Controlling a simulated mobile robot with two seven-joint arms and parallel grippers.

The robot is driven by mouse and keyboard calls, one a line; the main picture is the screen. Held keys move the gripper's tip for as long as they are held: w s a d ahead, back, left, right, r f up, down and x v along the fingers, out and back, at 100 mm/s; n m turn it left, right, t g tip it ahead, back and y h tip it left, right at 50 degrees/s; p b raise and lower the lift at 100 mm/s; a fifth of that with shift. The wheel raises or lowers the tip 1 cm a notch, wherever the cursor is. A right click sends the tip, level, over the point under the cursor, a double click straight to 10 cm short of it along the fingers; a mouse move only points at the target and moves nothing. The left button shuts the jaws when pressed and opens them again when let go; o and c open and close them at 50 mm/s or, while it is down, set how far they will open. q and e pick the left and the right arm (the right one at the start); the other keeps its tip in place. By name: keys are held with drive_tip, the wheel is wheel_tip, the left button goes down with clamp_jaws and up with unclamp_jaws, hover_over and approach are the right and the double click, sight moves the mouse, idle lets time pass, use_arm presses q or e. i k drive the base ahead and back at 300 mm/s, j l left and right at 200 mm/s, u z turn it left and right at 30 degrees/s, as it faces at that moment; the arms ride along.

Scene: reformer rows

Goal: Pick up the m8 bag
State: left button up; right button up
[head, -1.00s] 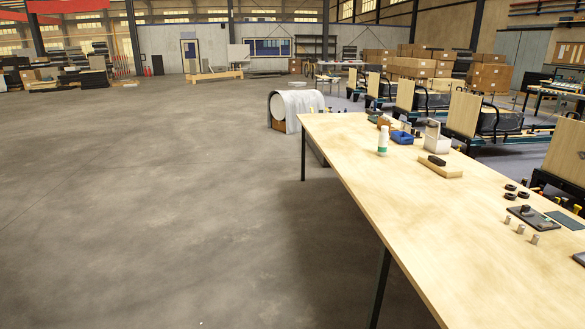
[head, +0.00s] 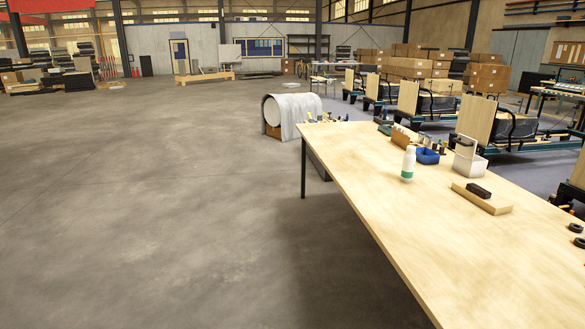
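I cannot make out an m8 bag in the head view. Small items stand on the long wooden table (head: 400,232), too small to tell apart at its far end. A blue bin (head: 428,156) and a light grey bin (head: 470,163) stand along its right side, and their contents are not clear. Neither of my grippers is in view.
On the table are a white bottle with a green band (head: 408,164), a wooden block with a black piece (head: 483,197) and black rings. Several reformer frames (head: 485,122) stand to the right. A covered roll (head: 290,112) stands beyond the table. The floor (head: 150,210) at left is clear.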

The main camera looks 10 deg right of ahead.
sight(429, 138)
drive_tip(key=i+j+z, duration=0.15)
drive_tip(key=i, duration=1.25)
drive_tip(key=i+z, duration=0.25)
drive_tip(key=z, duration=0.15)
drive_tip(key=i+z, duration=0.4)
drive_tip(key=i+j+z, duration=0.1)
drive_tip(key=z, duration=0.3)
drive_tip(key=i+z, duration=0.3)
drive_tip(key=i+j+z, duration=0.1)
drive_tip(key=z, duration=0.25)
